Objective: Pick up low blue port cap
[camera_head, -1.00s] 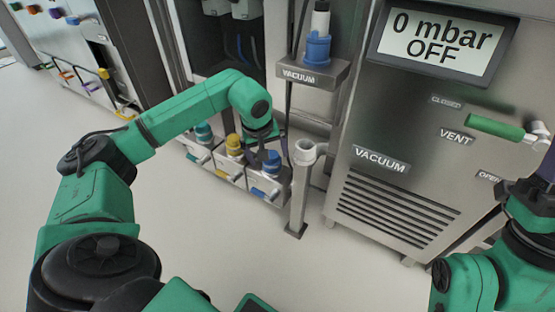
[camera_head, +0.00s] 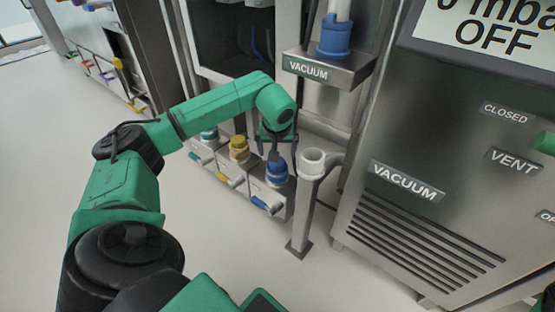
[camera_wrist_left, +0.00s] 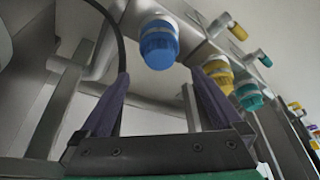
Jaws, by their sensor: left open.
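The low blue port cap (camera_head: 277,173) sits on the right-hand port of the low row of ports in the head view. In the left wrist view the blue cap (camera_wrist_left: 159,46) shows between and beyond the fingertips. My left gripper (camera_head: 277,152) is directly above the cap, fingers apart, one to each side. In the left wrist view the open gripper (camera_wrist_left: 160,74) holds nothing, and I see no contact with the cap. My right gripper is out of view.
A yellow cap (camera_head: 239,147) and a teal cap (camera_head: 209,134) sit left of the blue one. A grey post with a white open top (camera_head: 313,161) stands close on the right. Another blue fitting (camera_head: 334,40) is on the VACUUM shelf above. Floor in front is clear.

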